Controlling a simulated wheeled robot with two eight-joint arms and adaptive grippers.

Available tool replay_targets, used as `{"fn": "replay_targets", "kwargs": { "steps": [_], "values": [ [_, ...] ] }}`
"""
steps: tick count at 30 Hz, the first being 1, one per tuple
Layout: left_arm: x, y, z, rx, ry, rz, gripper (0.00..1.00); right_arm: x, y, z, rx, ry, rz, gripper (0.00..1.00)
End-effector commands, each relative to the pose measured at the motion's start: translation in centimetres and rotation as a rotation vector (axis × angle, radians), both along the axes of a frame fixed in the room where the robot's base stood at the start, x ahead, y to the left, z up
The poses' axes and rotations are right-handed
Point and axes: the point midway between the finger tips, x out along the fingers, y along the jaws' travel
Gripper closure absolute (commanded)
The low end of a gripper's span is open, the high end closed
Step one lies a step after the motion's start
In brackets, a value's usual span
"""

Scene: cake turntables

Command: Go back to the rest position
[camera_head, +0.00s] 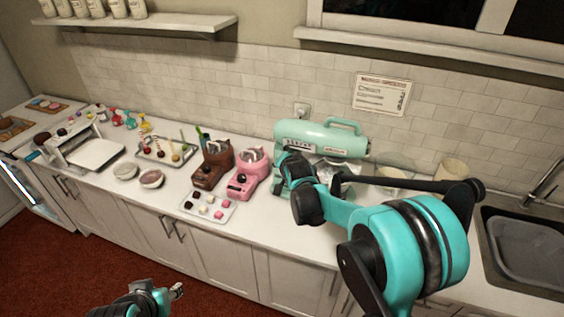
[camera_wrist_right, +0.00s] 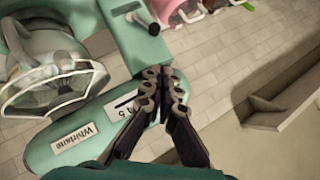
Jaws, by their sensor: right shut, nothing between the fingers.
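My right arm reaches in from the right in the head view, its wrist in front of the mint-green stand mixer (camera_head: 326,139). My right gripper (camera_wrist_right: 163,80) is shut and empty in the right wrist view. It is close to the mixer, whose labelled body (camera_wrist_right: 85,140) and wire-guarded bowl (camera_wrist_right: 50,85) fill much of that view; I cannot tell whether they touch. My left gripper (camera_head: 177,291) is low in the head view, in front of the counter and below its top. It is small there, and its finger opening is unclear.
The white counter (camera_head: 95,183) carries a brown machine (camera_head: 212,165), a pink machine (camera_head: 248,174), a tray of small sweets (camera_head: 207,207), bowls (camera_head: 151,179) and a tray (camera_head: 165,151). A sink (camera_head: 530,250) is at right. A shelf (camera_head: 150,25) hangs upper left. Red floor lies in front.

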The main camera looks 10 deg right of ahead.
Motion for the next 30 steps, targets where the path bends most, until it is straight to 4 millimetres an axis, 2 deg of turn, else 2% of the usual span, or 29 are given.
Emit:
{"fn": "replay_targets", "kwargs": {
  "steps": [11, 15, 17, 23, 26, 30],
  "values": [
    [0.0, 0.0, -0.1, 0.000, 0.000, 0.000, 0.60, -0.1, 0.0, -0.1, 0.000, 0.001, 0.001, 1.00],
    [0.0, 0.0, -1.2, 0.000, 0.000, 0.000, 0.60, -1.8, 0.0, -0.2, -0.035, 0.022, 0.024, 1.00],
    [0.0, 0.0, -2.1, 0.000, 0.000, 0.000, 0.60, -3.6, 0.1, -0.4, -0.068, 0.043, 0.048, 1.00],
    [0.0, 0.0, -6.2, 0.000, 0.000, 0.000, 0.60, -12.9, 0.3, -2.2, -0.228, 0.148, 0.181, 1.00],
    [0.0, 0.0, -8.1, 0.000, 0.000, 0.000, 0.60, -17.9, 0.4, -3.9, -0.309, 0.202, 0.261, 1.00],
    [0.0, 0.0, -10.8, 0.000, 0.000, 0.000, 0.60, -24.9, 0.7, -7.4, -0.416, 0.273, 0.381, 1.00]
  ]
}}
